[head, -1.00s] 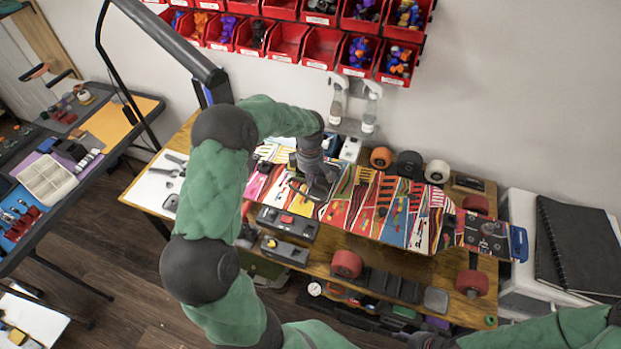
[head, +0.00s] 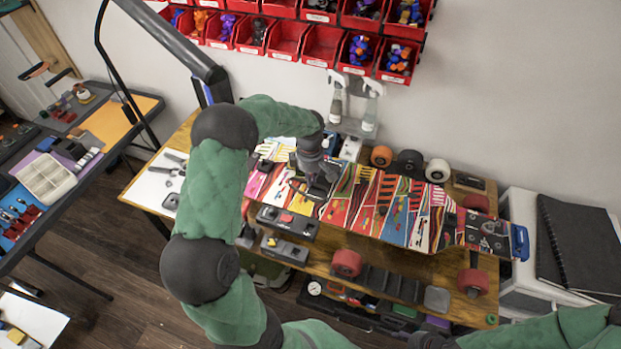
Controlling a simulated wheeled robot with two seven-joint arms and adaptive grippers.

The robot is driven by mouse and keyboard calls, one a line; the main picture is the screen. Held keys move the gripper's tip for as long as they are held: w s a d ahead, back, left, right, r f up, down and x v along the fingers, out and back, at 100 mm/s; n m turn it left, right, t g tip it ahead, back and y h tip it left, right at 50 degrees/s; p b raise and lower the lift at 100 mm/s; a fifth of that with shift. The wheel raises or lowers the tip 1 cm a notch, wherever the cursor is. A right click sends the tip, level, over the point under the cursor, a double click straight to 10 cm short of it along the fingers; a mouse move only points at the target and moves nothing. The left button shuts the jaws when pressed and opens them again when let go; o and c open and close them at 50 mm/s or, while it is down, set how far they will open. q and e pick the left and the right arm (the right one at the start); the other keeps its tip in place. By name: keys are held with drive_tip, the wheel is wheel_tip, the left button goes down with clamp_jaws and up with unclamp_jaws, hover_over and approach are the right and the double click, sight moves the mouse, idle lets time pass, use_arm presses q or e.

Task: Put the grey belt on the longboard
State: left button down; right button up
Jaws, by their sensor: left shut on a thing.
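The longboard (head: 397,209) has a colourful striped deck and lies across the wooden workbench, its right end showing red wheels. My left gripper (head: 318,184) is over the left part of the deck, pointing down. It is shut on a thin dark loop, which looks like the grey belt (head: 300,190). The loop is partly hidden by the fingers, and I cannot tell whether it touches the deck. At the bottom edge, a dark part of my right gripper (head: 430,341) shows, cut off by the frame, so its jaws cannot be read.
Loose orange, black and white wheels (head: 437,171) stand behind the board. Spray bottles (head: 370,108) stand near the wall under red bins (head: 323,44). Black devices (head: 287,222) lie along the bench's front left. A black notebook (head: 580,245) lies at the right.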

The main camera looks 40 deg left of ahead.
use_arm(q)
drive_tip(key=shift+f, duration=0.25)
drive_tip(key=c, duration=1.3)
unclamp_jaws()
drive_tip(key=c, duration=0.3)
drive_tip(key=shift+c, duration=0.2)
wheel_tip(320, 180, up, 8)
drive_tip(key=p, duration=0.4)
drive_tip(key=shift+f, duration=0.25)
